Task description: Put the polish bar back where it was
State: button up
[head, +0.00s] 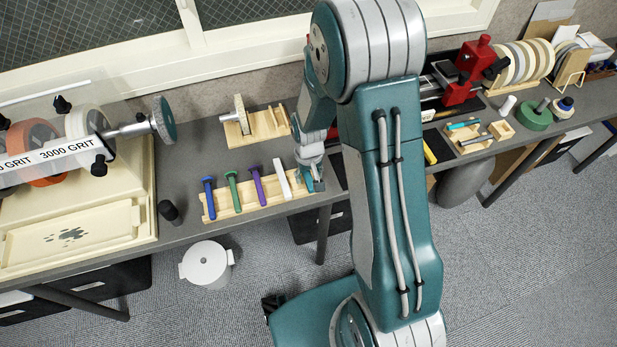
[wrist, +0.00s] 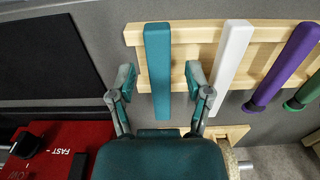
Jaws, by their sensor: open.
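A wooden rack (head: 222,210) holds a row of bars, and it also shows in the wrist view (wrist: 190,34). A teal bar (wrist: 158,60) lies across the rack's rails, at the end of the row. Beside it are a white bar (wrist: 232,50), a purple bar (wrist: 287,65) and a green bar (wrist: 304,93); a blue bar (head: 208,197) is at the other end. My gripper (wrist: 161,78) is open, one finger on each side of the teal bar, with gaps showing. In the head view my gripper (head: 314,178) is at the rack's right end and largely hides the teal bar.
A red machine panel marked FAST (wrist: 55,150) and a dark mat (wrist: 45,50) lie left in the wrist view. A wooden stand with a disc (head: 255,130) is behind the rack. A black cylinder (head: 168,210) stands left of it. The bench's front edge is close to the rack.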

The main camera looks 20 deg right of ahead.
notch_tip(320, 180, up, 11)
notch_tip(320, 180, up, 13)
jog(key=t, duration=0.3)
send_over(309, 180)
jog(key=s, duration=0.7)
jog(key=s+r+t, duration=0.2)
jog(key=s+r, duration=0.5)
jog(key=s, duration=0.3)
jog(key=shift+s+a+t, duration=0.2)
jog(key=shift+s+t, duration=0.1)
jog(key=shift+s, duration=0.1)
jog(key=shift+c, duration=0.6)
jog(key=shift+a, duration=0.1)
